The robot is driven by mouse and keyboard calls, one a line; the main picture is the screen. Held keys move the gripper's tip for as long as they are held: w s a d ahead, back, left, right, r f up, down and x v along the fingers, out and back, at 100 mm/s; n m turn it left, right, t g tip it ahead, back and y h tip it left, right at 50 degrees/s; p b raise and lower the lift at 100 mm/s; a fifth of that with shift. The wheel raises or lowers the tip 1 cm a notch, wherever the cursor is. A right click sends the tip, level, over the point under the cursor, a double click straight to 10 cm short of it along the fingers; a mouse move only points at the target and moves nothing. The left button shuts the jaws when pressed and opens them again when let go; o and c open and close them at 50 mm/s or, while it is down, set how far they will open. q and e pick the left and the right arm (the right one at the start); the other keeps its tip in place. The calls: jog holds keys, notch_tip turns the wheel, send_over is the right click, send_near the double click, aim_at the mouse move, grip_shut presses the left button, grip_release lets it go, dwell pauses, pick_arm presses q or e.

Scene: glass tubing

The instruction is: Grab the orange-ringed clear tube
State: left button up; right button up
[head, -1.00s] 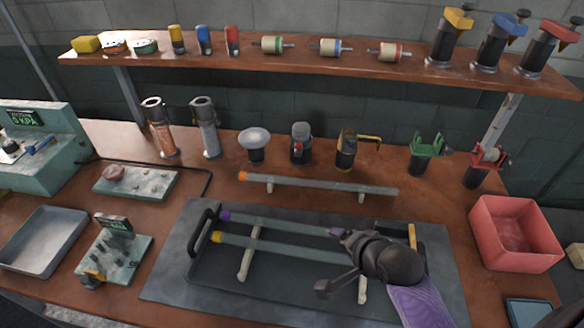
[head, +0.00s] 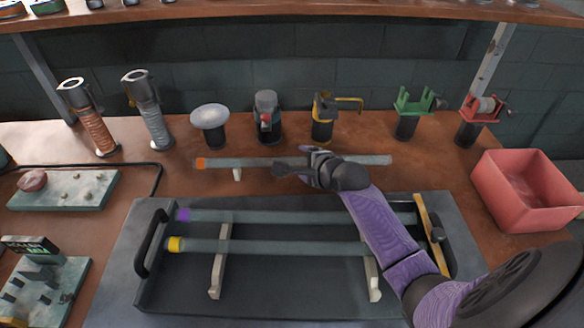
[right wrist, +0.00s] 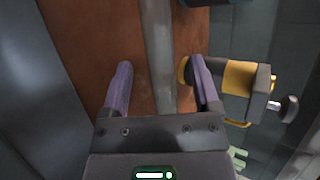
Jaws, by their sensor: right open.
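The orange-ringed clear tube (head: 240,162) lies level on small white supports behind the tray in the head view, its orange ring at the left end. My right gripper (head: 292,163) is over the tube's middle, and its hand hides part of the tube. In the right wrist view the tube (right wrist: 158,50) runs between the two spread purple fingers of the right gripper (right wrist: 160,85). The fingers are apart, with gaps to the tube on both sides. Whether they reach down to its height is hard to tell. My left gripper is not in view.
A tray (head: 290,300) in front holds a purple-ringed tube (head: 280,217) and a yellow-ringed tube (head: 270,246) on white rests. Behind stand a black-and-yellow clamp holder (head: 322,125), a grey-topped holder (head: 267,120) and a round-topped stand (head: 210,118). A red bin (head: 525,195) is at right.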

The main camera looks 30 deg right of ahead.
grip_shut()
dwell(0.3)
